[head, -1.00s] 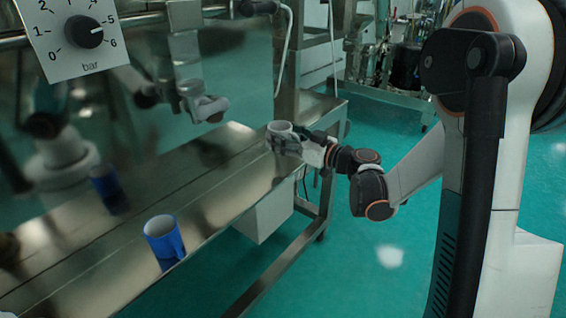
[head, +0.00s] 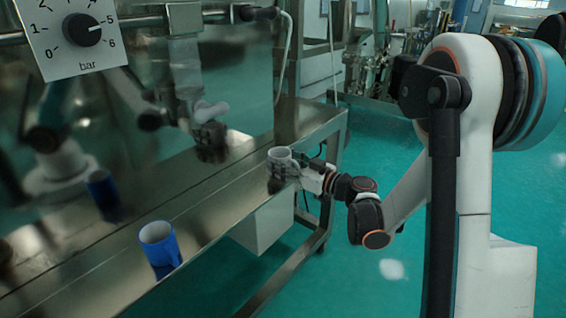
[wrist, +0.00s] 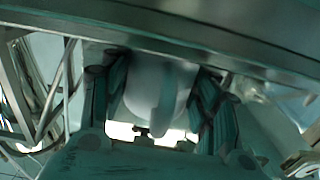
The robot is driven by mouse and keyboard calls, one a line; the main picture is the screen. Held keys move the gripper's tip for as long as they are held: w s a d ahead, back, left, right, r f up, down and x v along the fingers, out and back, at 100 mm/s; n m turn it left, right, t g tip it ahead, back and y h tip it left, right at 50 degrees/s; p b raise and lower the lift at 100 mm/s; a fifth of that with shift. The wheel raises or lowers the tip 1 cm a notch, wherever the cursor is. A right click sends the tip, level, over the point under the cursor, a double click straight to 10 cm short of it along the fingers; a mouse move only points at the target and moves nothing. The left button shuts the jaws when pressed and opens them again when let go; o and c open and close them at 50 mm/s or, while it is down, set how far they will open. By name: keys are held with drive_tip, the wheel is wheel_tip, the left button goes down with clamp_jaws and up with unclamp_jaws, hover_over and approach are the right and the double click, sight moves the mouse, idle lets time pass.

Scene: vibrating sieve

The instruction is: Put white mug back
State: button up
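The white mug (head: 280,156) is upright at the right part of the metal ledge in the head view. My gripper (head: 282,176) reaches it from the right, with its dark fingers around the mug's lower part. In the wrist view the white mug (wrist: 160,85) fills the gap between the two fingers of my gripper (wrist: 158,95), one on each side. The gripper is shut on the mug. The mug's base is hidden by the fingers, so I cannot tell whether it touches the ledge.
A blue mug (head: 160,245) stands upright on the metal ledge (head: 215,205), nearer and to the left. A shiny metal panel behind reflects the blue mug and my arm. A pressure dial (head: 80,32) hangs at upper left. Green floor lies beyond the ledge's front edge.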

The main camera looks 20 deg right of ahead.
drive_tip(key=shift+o, duration=1.1)
drive_tip(key=shift+s+d+r, duration=0.1)
drive_tip(key=shift+r, duration=0.05)
drive_tip(key=p+v, duration=0.3)
drive_tip(key=v, duration=0.8)
drive_tip(key=shift+s+d, duration=0.2)
drive_tip(key=shift+s, duration=0.1)
